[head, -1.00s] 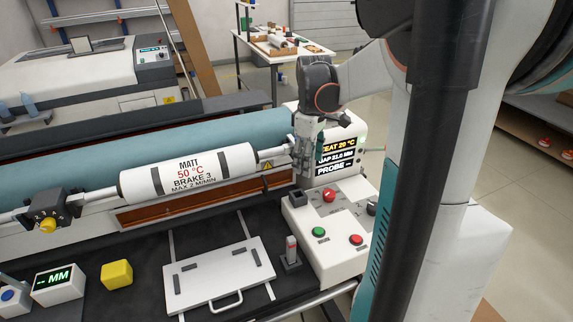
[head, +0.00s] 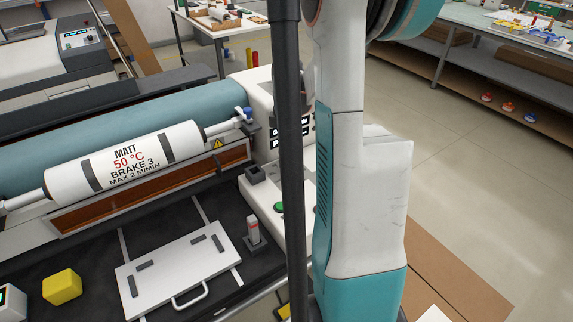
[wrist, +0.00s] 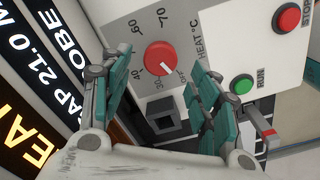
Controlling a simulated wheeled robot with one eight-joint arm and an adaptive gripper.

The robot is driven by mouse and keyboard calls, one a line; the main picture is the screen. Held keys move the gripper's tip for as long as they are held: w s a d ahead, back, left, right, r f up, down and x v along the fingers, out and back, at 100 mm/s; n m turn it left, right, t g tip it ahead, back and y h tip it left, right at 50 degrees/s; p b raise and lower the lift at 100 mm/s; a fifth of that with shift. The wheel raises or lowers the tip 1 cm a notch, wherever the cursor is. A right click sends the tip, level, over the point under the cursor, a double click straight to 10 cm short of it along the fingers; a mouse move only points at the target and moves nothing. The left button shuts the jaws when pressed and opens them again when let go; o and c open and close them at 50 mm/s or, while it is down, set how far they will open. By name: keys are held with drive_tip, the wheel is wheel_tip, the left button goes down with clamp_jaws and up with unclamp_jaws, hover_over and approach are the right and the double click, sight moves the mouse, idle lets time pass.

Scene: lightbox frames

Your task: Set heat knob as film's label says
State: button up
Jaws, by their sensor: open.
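The film roll (head: 128,160) lies across the machine in the head view; its label reads MATT, 50 °C, BRAKE 3, MAX 2 M/MIN. The red heat knob (wrist: 160,58) is on the panel in the wrist view, beside the words HEAT °C. Its white mark points toward the lower right, near OFF. Scale figures 30, 60 and 70 are readable. My gripper (wrist: 162,72) is open, with its teal-padded fingers on either side of the knob in the picture. Contact is not visible. In the head view my arm hides the gripper and knob.
Beside the knob are a green RUN button (wrist: 241,84), a red STOP button (wrist: 288,18) and a dark square socket (wrist: 163,119). A lit display (wrist: 38,70) stands close on the left. A white plate (head: 175,265) and yellow block (head: 62,287) lie in front.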

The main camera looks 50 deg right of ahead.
sight(287, 165)
drive_tip(key=shift+f+b, duration=0.4)
drive_tip(key=shift+f, duration=1.45)
drive_tip(key=c, duration=1.1)
